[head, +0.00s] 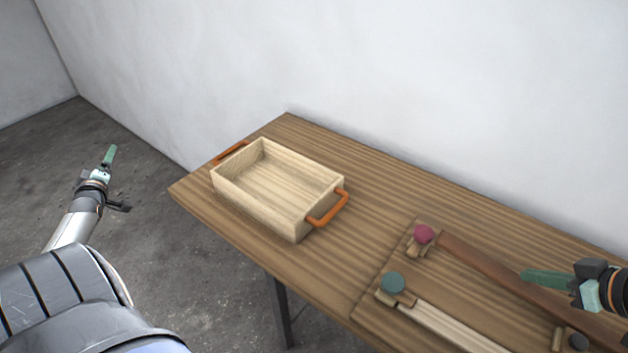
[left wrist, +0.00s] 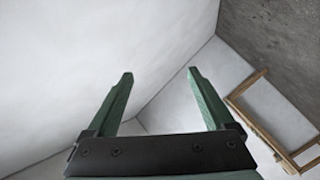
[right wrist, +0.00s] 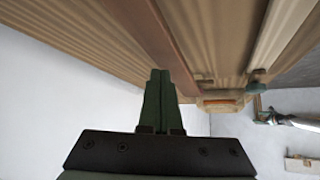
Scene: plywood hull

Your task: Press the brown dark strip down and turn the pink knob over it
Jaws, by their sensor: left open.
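The brown dark strip (head: 500,268) runs diagonally on a wooden board at the right of the table. The pink knob (head: 424,234) stands on a small wooden block at the strip's far-left end; I cannot tell whether it overlaps the strip. My right gripper (head: 532,278) is shut and empty, its fingertips over the strip's middle; touching or just above is unclear. The right wrist view shows its closed fingers (right wrist: 160,76) in front of the strip (right wrist: 160,40). My left gripper (head: 111,153) is open and empty, away from the table; its spread fingers show in the left wrist view (left wrist: 160,75).
A pale strip (head: 450,325) with a teal knob (head: 392,282) lies in front of the dark strip. A dark knob (head: 577,342) is at the lower right. An empty wooden tray (head: 255,215) with orange handles stands on the left. A wall is behind the table.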

